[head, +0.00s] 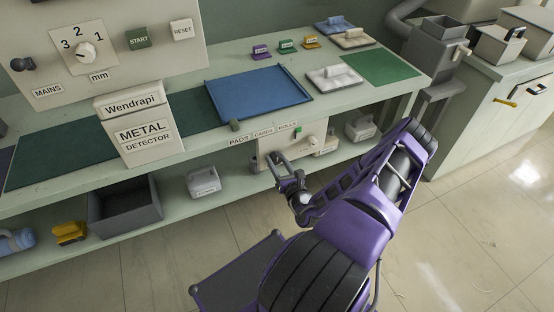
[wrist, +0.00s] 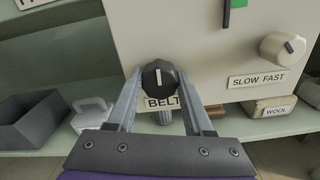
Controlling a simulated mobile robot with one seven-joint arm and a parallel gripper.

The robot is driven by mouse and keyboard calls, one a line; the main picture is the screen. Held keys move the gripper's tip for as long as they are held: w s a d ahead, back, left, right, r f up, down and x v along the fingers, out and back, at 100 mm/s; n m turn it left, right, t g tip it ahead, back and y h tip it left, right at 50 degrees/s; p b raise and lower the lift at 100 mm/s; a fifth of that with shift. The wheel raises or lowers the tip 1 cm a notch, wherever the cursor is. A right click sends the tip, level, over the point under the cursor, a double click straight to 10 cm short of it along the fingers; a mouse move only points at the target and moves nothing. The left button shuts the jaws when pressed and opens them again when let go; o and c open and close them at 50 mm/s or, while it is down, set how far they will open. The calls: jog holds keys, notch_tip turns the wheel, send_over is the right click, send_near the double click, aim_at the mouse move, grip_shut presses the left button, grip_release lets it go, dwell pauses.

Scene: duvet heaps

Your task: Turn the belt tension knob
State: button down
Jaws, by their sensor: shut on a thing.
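The black belt tension knob (wrist: 159,77) has a white pointer line standing nearly upright. It is on the front of a cream control box (wrist: 190,35), above a partly covered label that reads "BELT". My gripper (head: 278,160) is at the front of this box (head: 307,138), below the bench top. In the wrist view its two fingers are shut on the knob, one on each side. In the head view the knob is largely hidden by my gripper.
A cream speed knob (wrist: 282,48) marked "SLOW FAST" sits right of the belt knob. A green switch (wrist: 236,4) is above. Below are a WOOL block (wrist: 269,107), a grey bin (wrist: 38,118) and a pale weight-like block (wrist: 92,113). Open floor (head: 460,220) lies to the right.

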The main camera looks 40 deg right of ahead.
jog(key=m, duration=0.6)
jog(key=shift+p, duration=0.35)
dwell(0.4)
jog(key=shift+c, duration=1.5)
grip_release()
jog(key=v, duration=1.7)
jog(key=shift+s+p, duration=0.25)
jog(key=shift+p, duration=0.15)
